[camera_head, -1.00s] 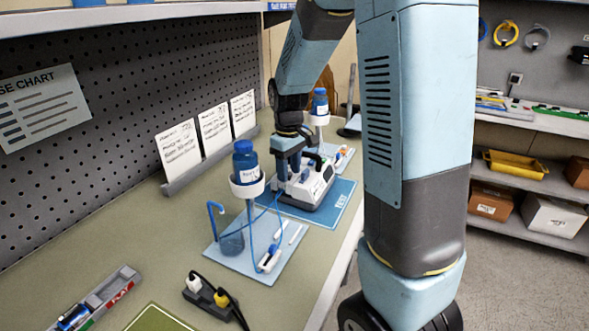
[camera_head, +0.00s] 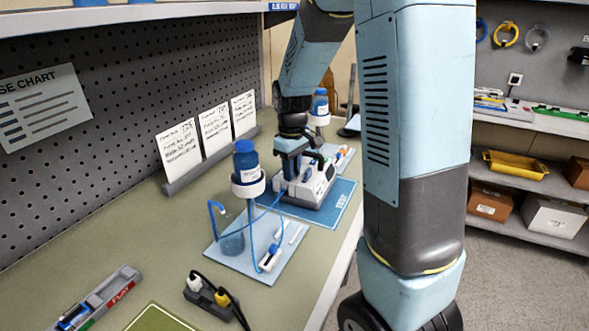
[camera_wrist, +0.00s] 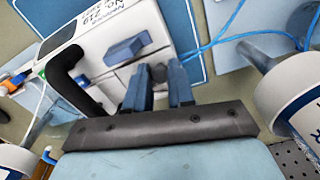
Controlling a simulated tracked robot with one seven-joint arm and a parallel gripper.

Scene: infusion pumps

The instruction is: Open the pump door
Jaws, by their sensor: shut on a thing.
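The white and grey pump (camera_head: 318,184) stands on a blue mat (camera_head: 343,203) on the bench. In the wrist view its white body (camera_wrist: 128,22) fills the upper middle, with a label, a blue block (camera_wrist: 125,49) and a black curved handle (camera_wrist: 66,66). My gripper (camera_head: 291,170) is at the pump's near left side. In the wrist view its two blue fingers (camera_wrist: 160,84) are close around a small dark knob (camera_wrist: 158,72) on the pump's side. The fingers partly hide the door front; I cannot tell how far the door stands open.
A stand with a blue-capped bottle (camera_head: 246,168) and blue tubing is close in front of the pump, on a light blue tray (camera_head: 235,252). A second bottle (camera_head: 319,105) stands behind. Cards (camera_head: 214,130) line the pegboard. A power strip (camera_head: 212,298) lies nearer.

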